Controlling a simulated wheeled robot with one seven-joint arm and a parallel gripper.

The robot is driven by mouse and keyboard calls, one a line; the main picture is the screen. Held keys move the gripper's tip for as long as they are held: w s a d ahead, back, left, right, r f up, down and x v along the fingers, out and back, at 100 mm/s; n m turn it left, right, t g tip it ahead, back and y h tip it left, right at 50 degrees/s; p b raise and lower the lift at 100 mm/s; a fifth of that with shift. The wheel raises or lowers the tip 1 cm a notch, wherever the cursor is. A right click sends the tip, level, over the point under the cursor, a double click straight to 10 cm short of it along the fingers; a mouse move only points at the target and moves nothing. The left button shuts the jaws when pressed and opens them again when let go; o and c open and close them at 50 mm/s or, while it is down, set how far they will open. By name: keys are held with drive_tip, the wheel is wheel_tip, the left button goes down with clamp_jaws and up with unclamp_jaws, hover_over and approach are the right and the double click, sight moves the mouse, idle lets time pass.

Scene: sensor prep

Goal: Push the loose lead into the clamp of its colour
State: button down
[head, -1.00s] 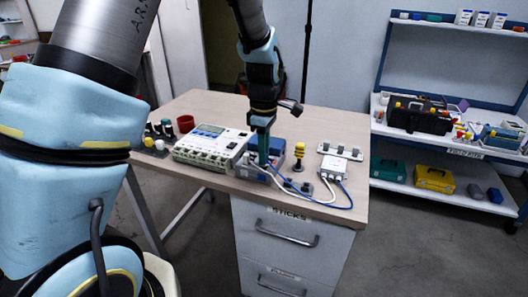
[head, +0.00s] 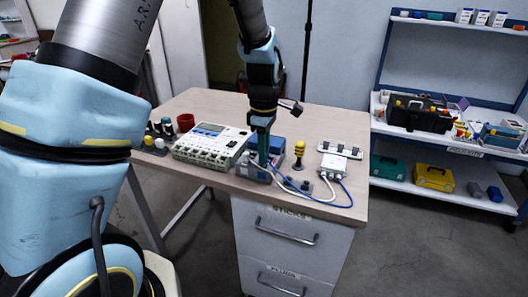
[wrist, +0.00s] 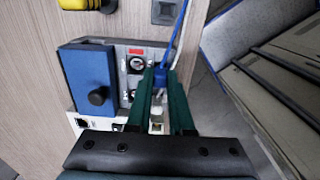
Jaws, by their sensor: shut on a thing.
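My gripper (wrist: 164,105) has two dark green fingers and is shut on the blue lead (wrist: 161,76), near its end. In the wrist view the blue cable runs up and away from the fingers. A pale part shows between the fingers; whether the lead's tip is inside a clamp cannot be told.
A white sensor box (head: 334,165) with blue and white cables lies to the right. A yellow-topped post (head: 299,150) stands between. A white instrument (head: 211,144) and a red cup (head: 186,122) are on the left. The table's back (head: 215,102) is clear.

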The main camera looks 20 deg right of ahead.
drive_tip(key=shift+f, duration=0.6)
idle(1.4)
drive_tip(key=c, duration=0.6)
unclamp_jaws()
drive_tip(key=shift+o, duration=0.2)
drive_tip(key=shift+r+p, duration=3.3)
drive_tip(key=shift+r, duration=0.3)
